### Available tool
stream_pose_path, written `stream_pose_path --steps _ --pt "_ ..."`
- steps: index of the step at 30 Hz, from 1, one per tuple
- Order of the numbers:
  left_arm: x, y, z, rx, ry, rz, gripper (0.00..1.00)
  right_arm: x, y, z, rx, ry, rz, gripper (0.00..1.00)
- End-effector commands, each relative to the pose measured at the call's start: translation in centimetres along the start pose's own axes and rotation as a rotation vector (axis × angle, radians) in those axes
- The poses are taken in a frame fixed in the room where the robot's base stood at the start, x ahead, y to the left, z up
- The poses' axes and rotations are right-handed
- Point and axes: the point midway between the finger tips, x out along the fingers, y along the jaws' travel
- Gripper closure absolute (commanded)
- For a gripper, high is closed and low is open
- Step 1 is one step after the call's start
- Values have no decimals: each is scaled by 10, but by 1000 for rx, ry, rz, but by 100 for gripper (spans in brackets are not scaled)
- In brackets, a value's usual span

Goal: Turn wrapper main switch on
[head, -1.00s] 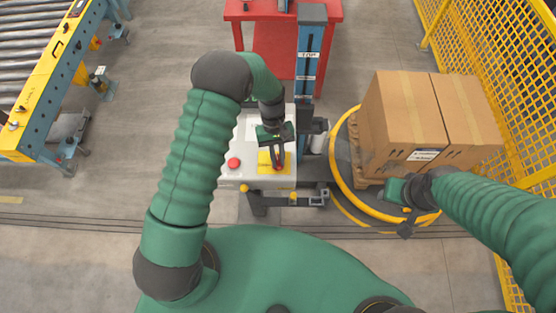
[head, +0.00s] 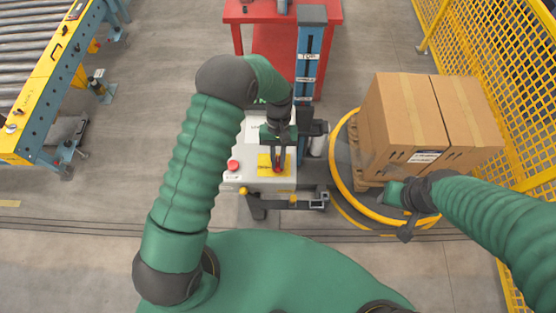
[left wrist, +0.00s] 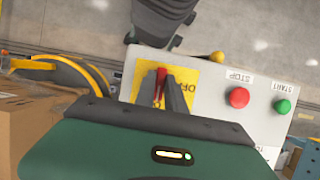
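The wrapper's grey control box (head: 236,185) stands ahead of me with a yellow switch plate (head: 287,170) on top. The main switch, a small red handle (left wrist: 160,86), is in the middle of that plate. My left gripper (head: 278,165) points down at the plate. In the left wrist view its two fingers (left wrist: 163,92) stand on either side of the red handle; I cannot tell whether they press on it. The plate's lettering is partly hidden by a finger. My right gripper (head: 407,228) is by the turntable's front edge, its fingers unclear.
A red stop button (left wrist: 239,98) and a green start button (left wrist: 283,106) are beside the plate. A blue mast (head: 311,70) rises behind the box. Cartons (head: 410,115) stand on the yellow-rimmed turntable (head: 343,180). A yellow fence (head: 500,80) bounds the right; a roller conveyor (head: 40,130) is left.

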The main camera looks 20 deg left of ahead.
Motion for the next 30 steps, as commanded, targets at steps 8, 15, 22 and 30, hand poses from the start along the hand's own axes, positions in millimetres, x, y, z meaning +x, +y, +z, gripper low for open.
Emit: stream_pose_path --steps 8,15,22,30 --pt "-2 0 -1 0 6 2 65 0 0 0 0 0 0 59" --pt "-4 0 0 0 5 3 65 2 0 0 0 0 0 59" --pt "-50 1 -5 0 11 5 65 21 0 5 0 0 0 59" --pt "-128 0 -6 -2 8 4 65 39 0 9 0 0 0 59"
